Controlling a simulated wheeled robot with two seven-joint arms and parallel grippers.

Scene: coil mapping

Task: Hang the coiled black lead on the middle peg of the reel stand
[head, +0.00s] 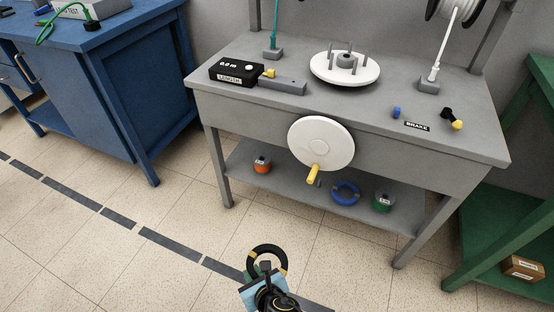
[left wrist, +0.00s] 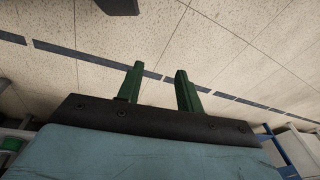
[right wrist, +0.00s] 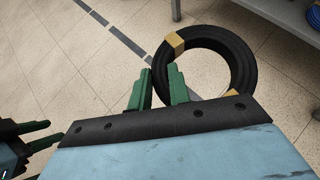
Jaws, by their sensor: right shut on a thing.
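The coiled black lead (head: 268,250) is a black ring with yellow ties, low in the middle of the head view. It also shows large in the right wrist view (right wrist: 243,62). My right gripper (right wrist: 160,80) is shut on it near one yellow tie and holds it above the tiled floor. In the head view my right gripper (head: 264,270) is at the ring's lower side. My left gripper (left wrist: 158,80) has its green fingers apart with nothing between them. I cannot make out the reel stand's middle peg in any view.
A grey bench (head: 440,150) stands ahead, with a white pegged disc (head: 328,72) on top and a white crank wheel (head: 325,158) in front. Its lower shelf holds a blue coil (head: 345,194) and spools. A blue bench (head: 100,90) stands left, a green rack (head: 500,240) right. Floor between is clear.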

